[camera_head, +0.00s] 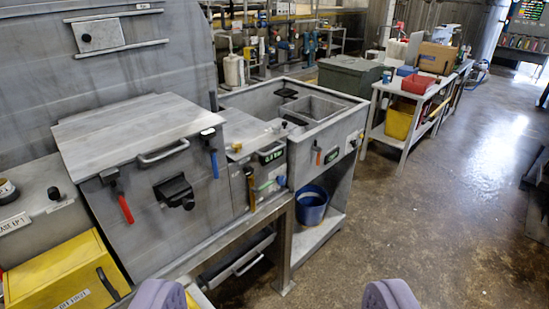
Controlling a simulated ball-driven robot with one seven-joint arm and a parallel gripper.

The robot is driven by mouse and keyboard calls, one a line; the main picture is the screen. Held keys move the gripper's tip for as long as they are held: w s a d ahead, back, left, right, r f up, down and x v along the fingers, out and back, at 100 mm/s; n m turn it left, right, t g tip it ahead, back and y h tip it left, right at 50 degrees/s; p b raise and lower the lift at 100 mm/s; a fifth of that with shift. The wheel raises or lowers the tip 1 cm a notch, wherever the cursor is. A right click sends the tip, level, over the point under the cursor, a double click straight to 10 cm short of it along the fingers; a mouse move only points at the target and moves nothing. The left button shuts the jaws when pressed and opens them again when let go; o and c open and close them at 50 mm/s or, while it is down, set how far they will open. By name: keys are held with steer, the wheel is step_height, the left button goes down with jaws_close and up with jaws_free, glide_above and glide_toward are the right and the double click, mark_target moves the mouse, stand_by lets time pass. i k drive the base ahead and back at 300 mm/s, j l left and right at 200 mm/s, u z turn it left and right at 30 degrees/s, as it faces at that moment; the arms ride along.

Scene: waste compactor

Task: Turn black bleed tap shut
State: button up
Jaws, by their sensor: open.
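My gripper (275,296) shows as two purple fingertips at the bottom edge, wide apart with nothing between them. It is well short of the grey metal machine (210,235). A black fitting with a protruding knob (176,191) is on the machine's front panel. A small black knob (53,193) sits on the grey ledge at the left. I cannot tell which of these, if either, is the black bleed tap. A red-handled lever (125,208) hangs left of the black fitting, and a blue-handled lever (213,163) hangs to its right.
A yellow box (60,275) stands at lower left. A yellow lever (250,190) and an orange lever (318,156) are farther right. A blue bucket (311,207) sits on a low shelf. A white table (400,92) holds bins. The floor (430,215) at right is clear.

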mark_target(248, 172)
steer(key=i+z, duration=0.1)
steer(key=i, duration=0.65)
steer(key=i+j, duration=0.15)
steer(key=i, duration=0.55)
steer(key=i+j+z, duration=0.15)
steer(key=i, duration=0.6)
